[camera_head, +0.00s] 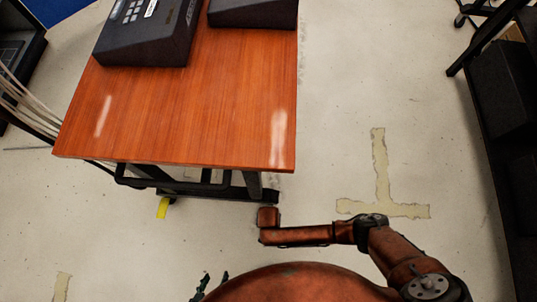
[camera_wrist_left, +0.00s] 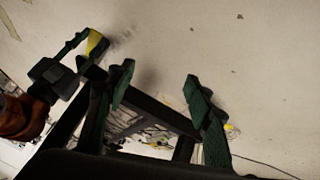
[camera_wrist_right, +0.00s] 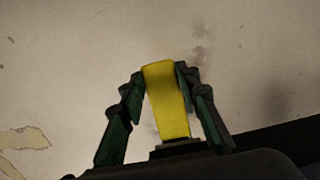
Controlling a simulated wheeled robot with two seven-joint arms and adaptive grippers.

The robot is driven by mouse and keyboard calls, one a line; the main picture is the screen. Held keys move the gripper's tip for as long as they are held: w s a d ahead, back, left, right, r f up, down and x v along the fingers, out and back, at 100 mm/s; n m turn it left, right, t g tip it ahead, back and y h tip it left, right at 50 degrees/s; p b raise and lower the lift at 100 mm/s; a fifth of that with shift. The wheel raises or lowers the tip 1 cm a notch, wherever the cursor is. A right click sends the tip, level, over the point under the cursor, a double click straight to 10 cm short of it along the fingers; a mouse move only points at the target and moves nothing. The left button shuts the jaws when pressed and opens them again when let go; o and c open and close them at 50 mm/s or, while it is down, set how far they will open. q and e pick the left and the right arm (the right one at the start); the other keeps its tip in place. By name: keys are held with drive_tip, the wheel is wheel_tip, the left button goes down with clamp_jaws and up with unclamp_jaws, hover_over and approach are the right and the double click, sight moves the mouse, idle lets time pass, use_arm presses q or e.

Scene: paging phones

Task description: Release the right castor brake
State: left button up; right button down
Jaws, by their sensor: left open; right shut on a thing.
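The right castor brake is a yellow pedal (camera_wrist_right: 168,100) in the right wrist view, standing between the fingers of my right gripper (camera_wrist_right: 160,76). That gripper is shut on it near its outer end. In the left wrist view the same pedal (camera_wrist_left: 96,43) shows yellow at that gripper. In the head view the gripper and this pedal are hidden; my right arm ends by the trolley's lower right corner. My left gripper (camera_head: 212,282) is open and empty at the bottom of the head view, apart from the trolley; its spread fingers show in the left wrist view (camera_wrist_left: 159,72).
The trolley (camera_head: 190,115) has a glossy wood top with dark phone units (camera_head: 150,32) on it. Another yellow pedal (camera_head: 163,207) shows at its lower left. Dark shelving (camera_head: 500,90) stands at right. Floor with worn tape (camera_head: 382,180) is clear between.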

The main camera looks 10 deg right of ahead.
drive_tip(key=shift+w+r, duration=0.15)
drive_tip(key=shift+w, duration=0.05)
drive_tip(key=w+p, duration=0.1)
drive_tip(key=p, duration=0.1)
drive_tip(key=w+r+p, duration=0.1)
drive_tip(key=shift+a+r+g+p, duration=0.15)
drive_tip(key=shift+a+g+p, duration=0.05)
drive_tip(key=shift+g+p, duration=0.15)
drive_tip(key=shift+s+d+r+g+y+p, duration=0.15)
drive_tip(key=shift+s+g+y+p, duration=0.25)
drive_tip(key=shift+p, duration=0.6)
drive_tip(key=shift+s+g, duration=0.1)
drive_tip(key=shift+g, duration=0.15)
use_arm(q)
drive_tip(key=s+a+r+g+y, duration=0.1)
drive_tip(key=s+a+r+g, duration=0.3)
drive_tip(key=r, duration=0.5)
drive_tip(key=s, duration=0.2)
drive_tip(key=shift+s+a+g, duration=0.15)
drive_tip(key=shift+s+g, duration=0.15)
use_arm(e)
drive_tip(key=shift+s+g, duration=0.2)
drive_tip(key=shift+g, duration=0.1)
drive_tip(key=shift+s, duration=0.1)
drive_tip(key=c, duration=1.9)
unclamp_jaws()
drive_tip(key=o, duration=0.5)
drive_tip(key=shift+s+d, duration=0.1)
drive_tip(key=shift+s, duration=0.1)
drive_tip(key=shift+c, duration=0.2)
